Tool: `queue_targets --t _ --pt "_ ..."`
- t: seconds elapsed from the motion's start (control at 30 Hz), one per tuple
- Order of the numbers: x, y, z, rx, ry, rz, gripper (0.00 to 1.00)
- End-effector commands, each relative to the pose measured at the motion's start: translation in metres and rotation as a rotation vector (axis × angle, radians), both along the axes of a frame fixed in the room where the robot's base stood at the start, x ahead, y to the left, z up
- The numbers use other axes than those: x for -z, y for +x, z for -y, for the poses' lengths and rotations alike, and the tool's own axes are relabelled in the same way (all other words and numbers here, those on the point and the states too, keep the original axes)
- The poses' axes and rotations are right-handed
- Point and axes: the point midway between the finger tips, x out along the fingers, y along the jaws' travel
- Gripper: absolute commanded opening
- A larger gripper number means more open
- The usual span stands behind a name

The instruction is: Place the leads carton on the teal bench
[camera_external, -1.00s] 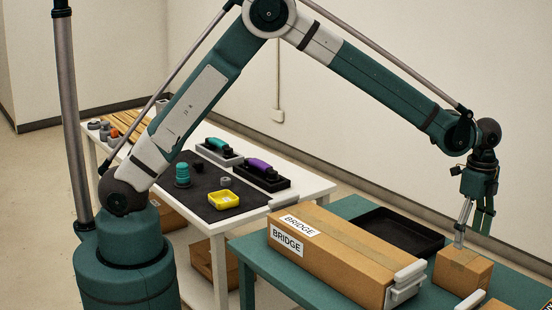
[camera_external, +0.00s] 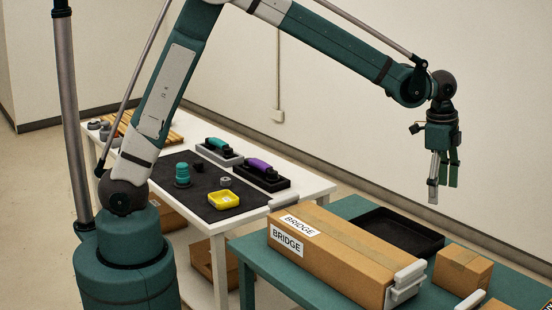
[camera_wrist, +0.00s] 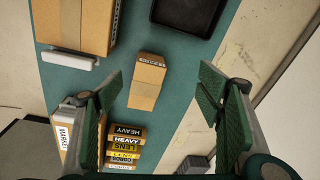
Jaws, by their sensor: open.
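A small brown carton (camera_external: 463,270) rests on the teal bench (camera_external: 345,206), right of the long box. In the wrist view this carton (camera_wrist: 147,82) sits on the bench (camera_wrist: 185,75); a strip of small lettering on its far end is too small to read, so I cannot confirm it is the leads carton. My gripper (camera_external: 443,190) is open and empty, above the bench and clear of the carton. In the wrist view its fingers (camera_wrist: 160,85) are spread wide, with the carton appearing between them, farther off.
A long BRIDGE box (camera_external: 335,250) with a pale end bracket stands left of the carton. A black tray (camera_external: 400,232) lies behind. Nearer in the wrist view are a MARKET box (camera_wrist: 66,140) and stacked labelled boxes (camera_wrist: 125,146).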

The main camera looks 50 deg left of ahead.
Motion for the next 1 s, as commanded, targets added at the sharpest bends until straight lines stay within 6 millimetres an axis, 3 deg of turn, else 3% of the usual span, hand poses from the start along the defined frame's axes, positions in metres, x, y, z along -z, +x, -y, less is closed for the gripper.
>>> queue_targets --t 0.1,0.5,1.0 --pt "-0.021 -0.007 -0.031 -0.06 -0.015 0.018 0.66" --pt "-0.075 -0.038 -0.122 -0.259 -0.069 0.079 0.66" --pt "-0.12 -0.096 -0.226 -0.503 -0.14 0.156 0.66"
